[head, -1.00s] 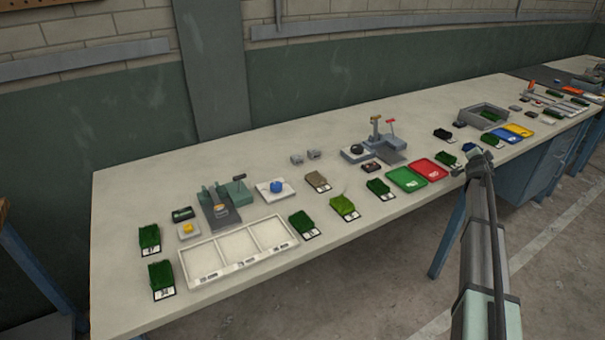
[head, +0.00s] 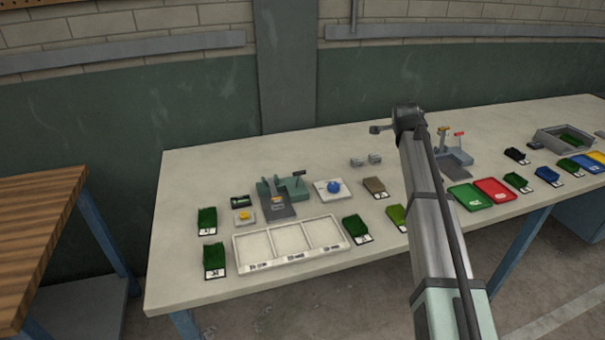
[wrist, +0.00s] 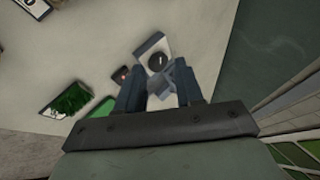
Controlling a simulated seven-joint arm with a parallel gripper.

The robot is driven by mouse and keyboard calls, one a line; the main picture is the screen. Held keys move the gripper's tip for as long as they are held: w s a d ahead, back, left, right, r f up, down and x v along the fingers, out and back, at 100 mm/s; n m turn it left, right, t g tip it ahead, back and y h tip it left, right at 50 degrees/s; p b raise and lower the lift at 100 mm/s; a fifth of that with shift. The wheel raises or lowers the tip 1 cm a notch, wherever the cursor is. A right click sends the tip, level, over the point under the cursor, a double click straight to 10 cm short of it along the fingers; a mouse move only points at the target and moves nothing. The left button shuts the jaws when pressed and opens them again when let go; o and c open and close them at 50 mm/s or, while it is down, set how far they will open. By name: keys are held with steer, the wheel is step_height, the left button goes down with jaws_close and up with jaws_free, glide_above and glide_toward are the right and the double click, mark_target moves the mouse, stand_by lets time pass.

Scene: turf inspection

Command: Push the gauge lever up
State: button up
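A grey fixture (head: 457,157) stands on the bench right of my arm. It has a red-tipped lever (head: 458,134) and an orange-topped post (head: 443,130). A teal fixture (head: 284,188) with a dark-tipped lever (head: 299,174) stands further left. I cannot tell for sure which lever is the gauge's. In the wrist view a black round dial (wrist: 158,62) on a pale plate lies just beyond my gripper (wrist: 160,82). The two dark blue fingers are apart, with part of a grey fixture visible between them. I see no grip on anything. In the head view my arm hides the dial.
A white three-compartment tray (head: 290,243) lies at the bench front, with turf samples (head: 207,220) around it. Green (head: 468,197) and red (head: 495,190) trays lie right of my arm. A wooden table (head: 35,225) stands at left. The back of the bench is mostly clear.

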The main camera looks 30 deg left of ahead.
steer(key=s+a+r+n+g+y, duration=0.1)
steer(key=s+a+r+g, duration=0.2)
steer(key=s+a, duration=0.95)
steer(key=n+g, duration=0.2)
steer(key=g, duration=0.1)
glide_toward(301, 173)
steer(key=shift+t+y, duration=0.3)
steer(key=shift+y, duration=0.2)
steer(key=x, duration=1)
steer(key=shift+d+f, duration=0.2)
steer(key=shift+f, duration=0.15)
jaws_close()
